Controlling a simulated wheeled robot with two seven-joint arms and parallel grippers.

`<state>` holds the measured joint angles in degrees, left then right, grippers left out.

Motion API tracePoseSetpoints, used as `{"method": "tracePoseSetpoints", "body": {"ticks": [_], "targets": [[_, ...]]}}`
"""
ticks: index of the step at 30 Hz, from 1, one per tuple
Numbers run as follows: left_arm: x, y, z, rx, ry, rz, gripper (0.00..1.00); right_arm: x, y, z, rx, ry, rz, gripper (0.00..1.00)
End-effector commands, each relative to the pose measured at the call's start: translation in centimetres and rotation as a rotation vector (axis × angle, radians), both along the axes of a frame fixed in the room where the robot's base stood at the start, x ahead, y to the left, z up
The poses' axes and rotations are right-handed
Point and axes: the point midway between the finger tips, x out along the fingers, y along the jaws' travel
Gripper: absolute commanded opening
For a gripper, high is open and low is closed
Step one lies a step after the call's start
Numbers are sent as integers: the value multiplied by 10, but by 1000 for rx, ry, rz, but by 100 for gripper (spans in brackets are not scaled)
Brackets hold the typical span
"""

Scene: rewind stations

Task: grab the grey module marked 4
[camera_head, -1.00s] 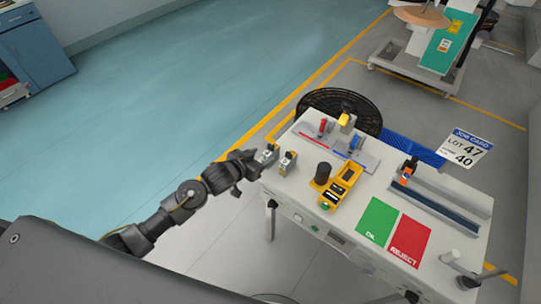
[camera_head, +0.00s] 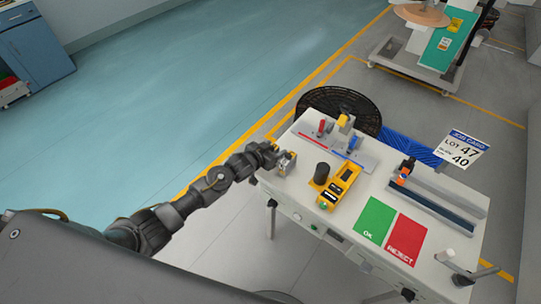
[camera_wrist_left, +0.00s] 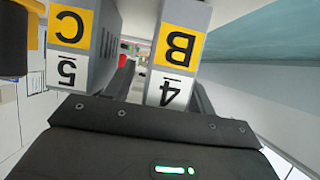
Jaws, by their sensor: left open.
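The grey module marked 4 (camera_wrist_left: 173,62), with a yellow label B, stands between the two fingers of my left gripper in the left wrist view. My left gripper (camera_head: 273,153) is open around it, at the table's near left corner, and largely hides it in the head view. The left wrist view shows one dark finger on each side of the module, and the open gripper (camera_wrist_left: 163,95) is not closed on it. A second grey module marked 5 (camera_wrist_left: 75,45), with a yellow label C, stands just left, outside the fingers; it shows in the head view (camera_head: 289,164).
A yellow device (camera_head: 341,187) and a dark cylinder (camera_head: 321,173) stand right of the modules. Behind are red and blue clamp fixtures. Green OK (camera_head: 375,220) and red REJECT (camera_head: 406,238) mats lie in front. Floor left of the table is clear.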

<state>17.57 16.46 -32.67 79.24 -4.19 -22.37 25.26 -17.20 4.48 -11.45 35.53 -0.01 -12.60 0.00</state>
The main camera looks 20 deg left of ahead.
Motion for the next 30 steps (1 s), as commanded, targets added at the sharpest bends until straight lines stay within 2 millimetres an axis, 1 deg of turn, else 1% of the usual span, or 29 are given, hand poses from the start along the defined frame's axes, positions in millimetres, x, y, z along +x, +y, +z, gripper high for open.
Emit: {"method": "tracePoseSetpoints", "body": {"ticks": [4,5,15,17,26,30], "targets": [[0,0,0,0,0,0,55,0,-1,0,-1,0,1,36],[0,0,0,0,0,0,54,0,-1,0,-1,0,1,36],[0,0,0,0,0,0,9,0,-3,0,-3,-1,2,36],[0,0,0,0,0,0,3,0,-3,0,-3,-1,2,36],[0,0,3,-2,-2,0,2,0,-3,0,-3,-1,2,36],[0,-1,13,-3,-2,-1,2,0,-3,-1,-3,-1,1,36]]}}
